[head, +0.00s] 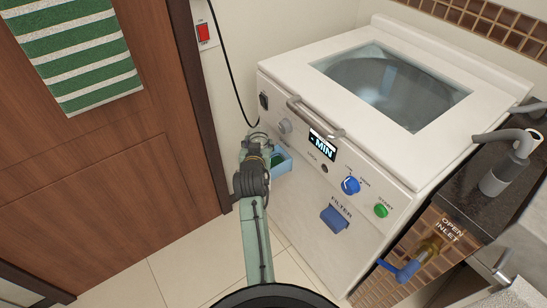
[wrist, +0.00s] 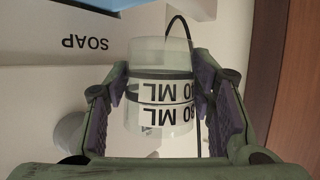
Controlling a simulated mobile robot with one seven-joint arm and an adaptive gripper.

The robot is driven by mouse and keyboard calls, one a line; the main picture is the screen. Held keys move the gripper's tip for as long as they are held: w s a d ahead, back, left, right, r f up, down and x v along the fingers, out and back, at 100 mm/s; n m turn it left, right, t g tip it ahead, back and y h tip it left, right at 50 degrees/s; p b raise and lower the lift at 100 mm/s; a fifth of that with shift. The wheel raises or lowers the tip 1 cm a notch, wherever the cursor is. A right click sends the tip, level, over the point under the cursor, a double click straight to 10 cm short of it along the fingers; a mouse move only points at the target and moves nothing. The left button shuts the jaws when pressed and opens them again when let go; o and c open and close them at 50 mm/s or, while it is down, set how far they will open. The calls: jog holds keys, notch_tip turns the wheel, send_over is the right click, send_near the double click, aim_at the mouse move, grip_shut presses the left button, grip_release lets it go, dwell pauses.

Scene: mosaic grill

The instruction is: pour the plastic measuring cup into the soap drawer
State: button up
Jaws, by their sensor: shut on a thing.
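The clear plastic measuring cup (wrist: 160,52) has black ML markings on white bands. My gripper (wrist: 158,72) is shut on its sides, one finger on each side. The cup's markings and the SOAP lettering (wrist: 86,44) both appear upside down in the wrist view. The blue soap drawer (head: 285,166) stands out from the front of the white machine. In the head view my gripper (head: 257,143) is at its left side and partly covers it. A blue part of the drawer (wrist: 65,4) shows at the wrist view's top left. I cannot make out the cup in the head view, nor its contents.
The white machine (head: 350,150) has a glass lid (head: 390,85), a bar handle (head: 315,118), knobs and a filter flap (head: 334,220). A brown door (head: 110,170) is at left. A black cord (head: 232,75) hangs on the wall. Tiled floor (head: 180,275) is clear below.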

aim_at(259, 130)
jog(key=shift+r, duration=0.1)
jog(key=shift+r, duration=1.95)
